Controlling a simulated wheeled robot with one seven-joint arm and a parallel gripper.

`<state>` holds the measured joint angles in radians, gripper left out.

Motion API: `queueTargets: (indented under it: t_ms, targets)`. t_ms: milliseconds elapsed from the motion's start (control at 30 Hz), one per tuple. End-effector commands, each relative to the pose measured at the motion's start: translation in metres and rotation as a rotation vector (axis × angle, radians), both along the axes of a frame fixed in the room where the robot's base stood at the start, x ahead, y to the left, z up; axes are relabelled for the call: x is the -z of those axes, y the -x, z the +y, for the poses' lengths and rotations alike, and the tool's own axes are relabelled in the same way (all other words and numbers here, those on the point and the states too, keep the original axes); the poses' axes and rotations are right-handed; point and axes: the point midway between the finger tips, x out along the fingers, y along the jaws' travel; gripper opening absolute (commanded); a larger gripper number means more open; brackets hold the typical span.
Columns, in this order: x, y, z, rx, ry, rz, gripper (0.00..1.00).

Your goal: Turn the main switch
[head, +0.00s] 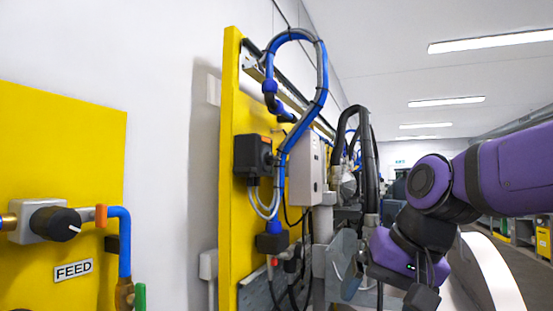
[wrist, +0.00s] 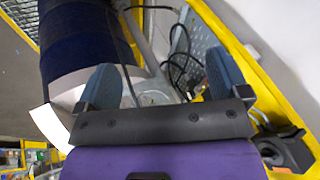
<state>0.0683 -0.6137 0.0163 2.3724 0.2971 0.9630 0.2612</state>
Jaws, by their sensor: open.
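No label in view names the main switch. A black box (head: 252,155) with a reddish mark on top is fixed to the yellow panel (head: 232,110). A grey box (head: 306,170) is mounted just right of it; I cannot tell which carries the switch. My gripper (head: 352,280) is low in the head view, right of the panel and apart from both boxes. In the wrist view my gripper (wrist: 165,85) has two blue fingers spread wide, with nothing held between them. A black fitting (wrist: 284,148) shows beside the right finger, near a yellow edge.
A dark blue drum (wrist: 85,45) stands left in the wrist view. Cables hang below the boxes.

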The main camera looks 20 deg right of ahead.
Motion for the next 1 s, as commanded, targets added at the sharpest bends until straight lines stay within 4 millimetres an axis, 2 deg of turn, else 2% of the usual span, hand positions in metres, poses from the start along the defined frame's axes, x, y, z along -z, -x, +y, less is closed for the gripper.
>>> queueTargets:
  t_ms: [33, 200, 333, 467, 600, 700, 800, 900, 1000]
  targets:
    - [-0.014, -0.021, 0.005, 0.090, -0.108, 0.024, 0.94]
    - [-0.062, -0.088, 0.022, 0.377, -0.497, 0.124, 0.94]
    - [-0.101, -0.143, 0.026, 0.567, -0.799, 0.221, 0.94]
    - [-0.140, -0.199, 0.019, 0.725, -1.104, 0.344, 0.94]
    - [-0.180, -0.255, 0.000, 0.846, -1.419, 0.498, 0.94]
    - [-0.203, -0.286, -0.017, 0.894, -1.604, 0.604, 0.94]
    - [-0.219, -0.306, -0.031, 0.913, -1.733, 0.687, 0.94]
    - [-0.229, -0.317, -0.041, 0.920, -1.807, 0.739, 0.94]
    - [-0.232, -0.323, -0.042, 0.921, -1.836, 0.762, 0.94]
